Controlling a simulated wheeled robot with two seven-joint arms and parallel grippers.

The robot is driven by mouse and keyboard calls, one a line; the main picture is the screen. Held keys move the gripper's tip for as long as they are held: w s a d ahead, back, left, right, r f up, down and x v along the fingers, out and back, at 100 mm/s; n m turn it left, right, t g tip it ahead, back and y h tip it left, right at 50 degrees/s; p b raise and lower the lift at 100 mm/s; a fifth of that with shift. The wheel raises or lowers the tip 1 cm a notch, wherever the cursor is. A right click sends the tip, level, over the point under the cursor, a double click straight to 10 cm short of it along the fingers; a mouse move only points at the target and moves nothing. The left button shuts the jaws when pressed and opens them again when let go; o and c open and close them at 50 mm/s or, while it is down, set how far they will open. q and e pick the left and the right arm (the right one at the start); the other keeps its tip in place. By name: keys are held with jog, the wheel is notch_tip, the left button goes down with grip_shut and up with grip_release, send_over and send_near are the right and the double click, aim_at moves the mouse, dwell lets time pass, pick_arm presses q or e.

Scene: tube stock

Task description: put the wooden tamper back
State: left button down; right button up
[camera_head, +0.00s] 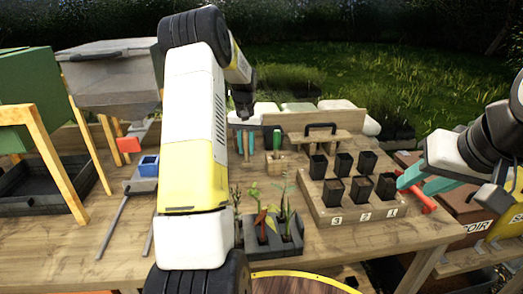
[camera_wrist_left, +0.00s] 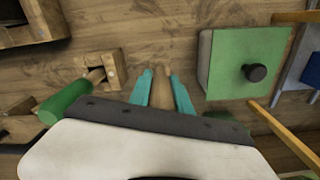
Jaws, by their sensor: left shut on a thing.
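My left gripper (camera_head: 245,143) points down over the back of the bench. In the left wrist view its teal fingers (camera_wrist_left: 162,80) are shut on a narrow wooden piece, the wooden tamper (camera_wrist_left: 162,92). Only a short strip of it shows between the fingers; most of it is hidden. A small wooden block (camera_head: 276,164) with a green-handled tool (camera_head: 277,141) in it stands just right of this gripper in the head view.
A wooden tray (camera_head: 345,213) holds several black pots. A blue box (camera_head: 148,167) is at the left. A green box (camera_wrist_left: 223,70) with a black knob shows in the wrist view.

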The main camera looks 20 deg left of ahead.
aim_at(247, 162)
pick_arm(q)
jog(key=shift+s+d+f, duration=0.1)
jog(key=shift+f, duration=1.45)
jog(key=shift+f, duration=0.1)
jog(key=c, duration=1.2)
grip_release()
notch_tip(247, 162, up, 12)
jog(key=shift+f, duration=0.1)
jog(key=s+d+r+m+t, duration=0.1)
jog(key=s+d+r+t, duration=0.2)
jog(key=s+d+r, duration=0.85)
jog(key=s+d+t, duration=0.1)
jog(key=s, duration=0.5)
jog(key=s+d+f+t+h, duration=0.1)
jog(key=s+d, duration=0.1)
jog(key=s, duration=0.5)
jog(key=s+d+f+m+t+h, duration=0.1)
jog(key=s+d, duration=0.1)
jog(key=s, duration=0.5)
jog(key=shift+d, duration=0.1)
